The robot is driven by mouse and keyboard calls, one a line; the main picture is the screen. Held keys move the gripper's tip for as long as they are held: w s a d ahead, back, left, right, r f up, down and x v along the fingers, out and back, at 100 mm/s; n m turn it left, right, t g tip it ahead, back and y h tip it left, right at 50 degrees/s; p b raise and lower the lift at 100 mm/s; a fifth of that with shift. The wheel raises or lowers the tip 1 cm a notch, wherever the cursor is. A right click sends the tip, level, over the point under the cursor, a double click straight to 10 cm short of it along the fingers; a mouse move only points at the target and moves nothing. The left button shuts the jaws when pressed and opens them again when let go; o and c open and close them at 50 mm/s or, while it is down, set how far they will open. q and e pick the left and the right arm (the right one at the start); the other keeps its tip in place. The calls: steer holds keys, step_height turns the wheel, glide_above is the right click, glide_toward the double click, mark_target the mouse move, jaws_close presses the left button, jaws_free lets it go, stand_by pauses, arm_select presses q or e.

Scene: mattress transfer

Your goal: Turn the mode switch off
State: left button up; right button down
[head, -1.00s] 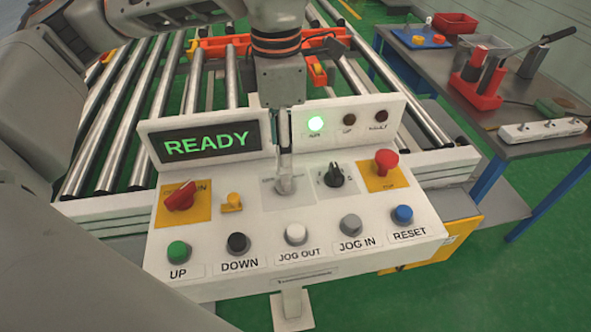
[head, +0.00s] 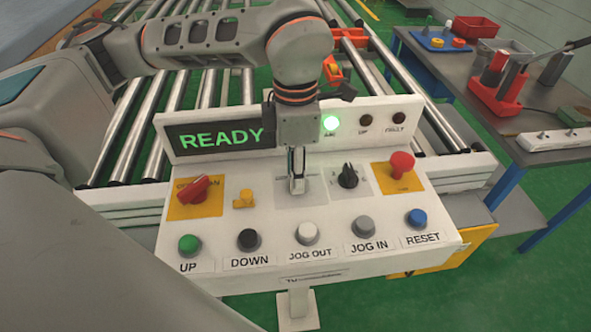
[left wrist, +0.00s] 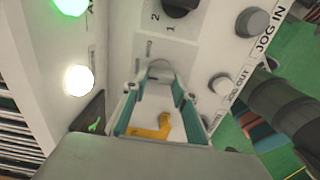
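The white control panel (head: 215,258) carries several knobs and buttons. A black rotary knob (head: 348,176) stands right of centre; in the left wrist view this black knob (left wrist: 182,6) has a plate marked 1 and 2. Left of it is a plate with a small grey switch (left wrist: 160,68); its label is unreadable. I cannot tell from labels which is the mode switch. My left gripper (head: 297,187) points down over the grey switch's plate. In the left wrist view the gripper (left wrist: 158,88) has its fingers apart, near the grey switch; contact is unclear. My right gripper is out of view.
A red knob (head: 194,188), a yellow switch (head: 243,199) and a red mushroom button (head: 401,163) sit nearby. A row of push buttons runs along the front. The display (head: 220,138) reads READY, beside a lit green lamp (head: 330,122). Rollers lie behind.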

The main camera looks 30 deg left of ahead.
arm_select(q)
steer(key=shift+c, duration=0.3)
steer(key=n, duration=0.4)
steer(key=shift+d+n+b, duration=0.1)
steer(key=shift+n+b, duration=0.25)
steer(key=shift+n, duration=0.05)
steer(key=shift+s+d+n+b, duration=0.15)
steer(key=shift+n+b, duration=0.15)
steer(key=shift+n, duration=2.3)
steer(key=o, duration=1.1)
step_height(320, 180, up, 12)
